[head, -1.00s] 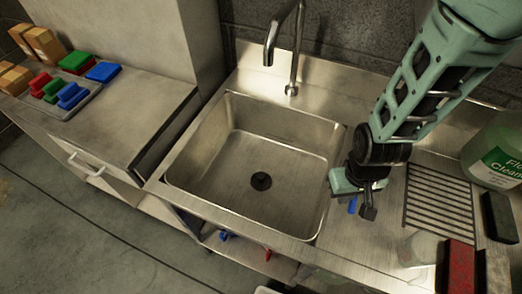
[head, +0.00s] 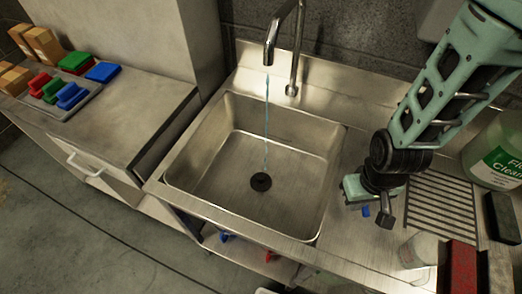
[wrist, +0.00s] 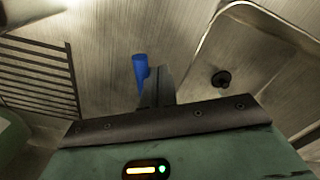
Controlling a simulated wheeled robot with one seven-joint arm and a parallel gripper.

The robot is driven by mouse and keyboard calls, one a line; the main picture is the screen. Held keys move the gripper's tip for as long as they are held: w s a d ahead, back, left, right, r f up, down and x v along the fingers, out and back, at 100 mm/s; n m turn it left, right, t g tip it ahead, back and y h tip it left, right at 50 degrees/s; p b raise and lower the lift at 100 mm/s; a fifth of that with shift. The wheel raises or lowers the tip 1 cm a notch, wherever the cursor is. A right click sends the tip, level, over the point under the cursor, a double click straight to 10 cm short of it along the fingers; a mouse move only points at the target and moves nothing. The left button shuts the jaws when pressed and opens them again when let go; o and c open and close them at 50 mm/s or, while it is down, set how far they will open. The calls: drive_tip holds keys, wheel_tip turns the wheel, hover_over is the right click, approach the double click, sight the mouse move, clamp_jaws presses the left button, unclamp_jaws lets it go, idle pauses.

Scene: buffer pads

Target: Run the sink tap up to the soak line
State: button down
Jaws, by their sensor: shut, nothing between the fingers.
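The steel tap (head: 270,50) stands behind the sink, and a thin blue-tinted water stream (head: 266,120) falls from its spout. The sink basin (head: 215,160) shows no clear pool, and I cannot make out a soak line. The dark drain (head: 261,182) is at the basin bottom, near where the stream lands; it also shows in the wrist view (wrist: 221,78). My gripper (head: 384,217) is shut and empty, over the counter right of the sink. A small blue lever-like piece (head: 366,210) is beside its fingers; it also shows in the wrist view (wrist: 140,70).
Right of my gripper are a ribbed drainboard (head: 438,205), a clear cup (head: 420,250), a red block (head: 459,265) and a cleaner jug (head: 495,155). The left counter holds a tray (head: 85,98) of coloured pads. Blue (head: 225,237) and red (head: 268,256) parts show under the sink.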

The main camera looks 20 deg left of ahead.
drive_tip(key=shift+w+d, duration=0.2)
drive_tip(key=shift+d, duration=0.95)
drive_tip(key=shift+w+d+b, duration=0.2)
drive_tip(key=shift+w+d, duration=0.05)
drive_tip(key=shift+d, duration=0.3)
drive_tip(key=shift+w+d+b, duration=0.15)
drive_tip(key=shift+w+d, duration=0.1)
drive_tip(key=shift+d, duration=0.25)
